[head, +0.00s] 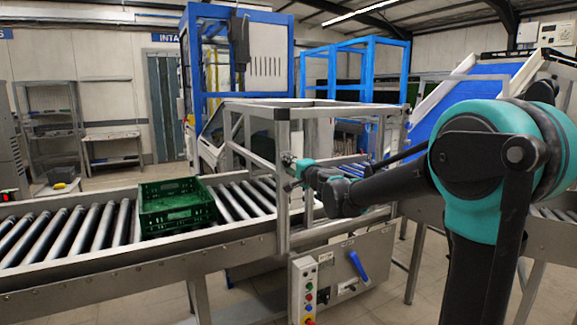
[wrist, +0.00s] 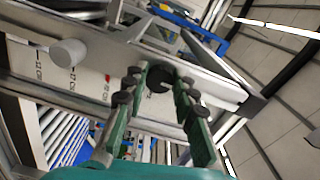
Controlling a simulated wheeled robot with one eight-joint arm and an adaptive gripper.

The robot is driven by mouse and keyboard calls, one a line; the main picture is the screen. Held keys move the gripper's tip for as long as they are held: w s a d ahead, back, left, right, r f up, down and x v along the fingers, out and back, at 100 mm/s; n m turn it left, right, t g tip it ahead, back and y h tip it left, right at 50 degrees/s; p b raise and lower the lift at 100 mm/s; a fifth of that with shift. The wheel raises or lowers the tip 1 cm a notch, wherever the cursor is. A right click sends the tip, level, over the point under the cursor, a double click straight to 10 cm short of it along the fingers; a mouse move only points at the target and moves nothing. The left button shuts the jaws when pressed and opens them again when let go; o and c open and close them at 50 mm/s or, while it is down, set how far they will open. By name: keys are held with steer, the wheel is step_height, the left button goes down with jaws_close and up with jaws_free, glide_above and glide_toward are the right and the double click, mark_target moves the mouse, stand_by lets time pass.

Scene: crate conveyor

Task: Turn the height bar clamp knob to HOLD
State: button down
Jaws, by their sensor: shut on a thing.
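The dark round clamp knob (wrist: 158,79) sits on a pale bar with small printed marks in the wrist view. My gripper (wrist: 157,84) has its green fingers on either side of the knob, shut on it. In the head view my gripper (head: 289,164) reaches the grey upright post of the frame over the conveyor, and the knob is too small to make out there. The HOLD lettering and the knob's pointer cannot be read.
A green crate (head: 178,207) stands on the roller conveyor (head: 75,235) left of the frame. Below the frame are a button box (head: 304,288) and a blue lever (head: 358,267). A pale grey cylinder (wrist: 68,53) sticks out near the bar.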

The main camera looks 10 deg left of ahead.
stand_by(0.3)
steer(key=c, duration=1.2)
jaws_free()
steer(key=shift+s, duration=0.1)
steer(key=v, duration=1.2)
